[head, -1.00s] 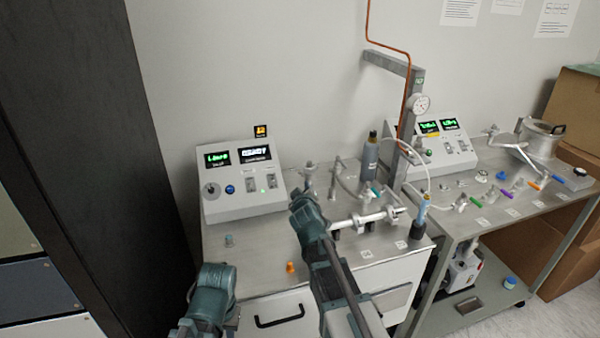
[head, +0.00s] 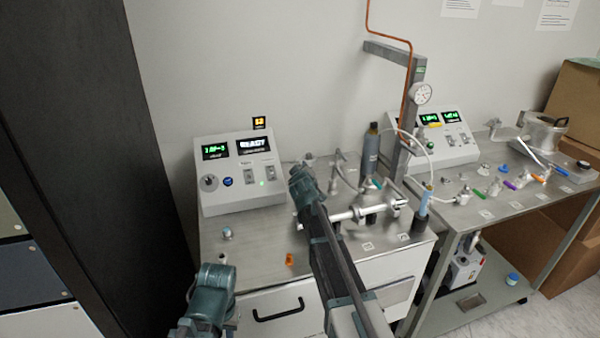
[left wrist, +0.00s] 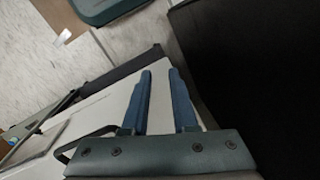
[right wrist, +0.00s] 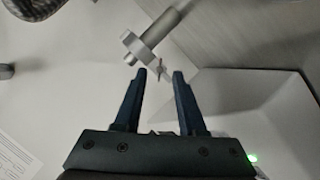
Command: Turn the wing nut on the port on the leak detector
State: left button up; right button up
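The leak detector (head: 240,190) is a grey console with two lit displays at the left of the steel bench in the head view. In the right wrist view, a metal port with a clamp (right wrist: 138,46) shows just beyond my right fingertips, with a small wing nut (right wrist: 158,68) on it. My right gripper (right wrist: 159,75) is open, its fingertips on either side of the wing nut's near end; I cannot tell whether they touch it. In the head view my right arm hides that gripper. My left gripper (left wrist: 160,74) is open and empty, low in front of the bench.
A metal manifold (head: 365,212) and a grey bottle (head: 370,150) stand right of my right arm. A small orange piece (head: 289,259) lies on the bench's front part. A second bench with another console (head: 440,148) is at the right. A dark cabinet (head: 90,130) stands left.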

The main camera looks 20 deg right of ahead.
jog(key=shift+x, duration=0.85)
grip_shut()
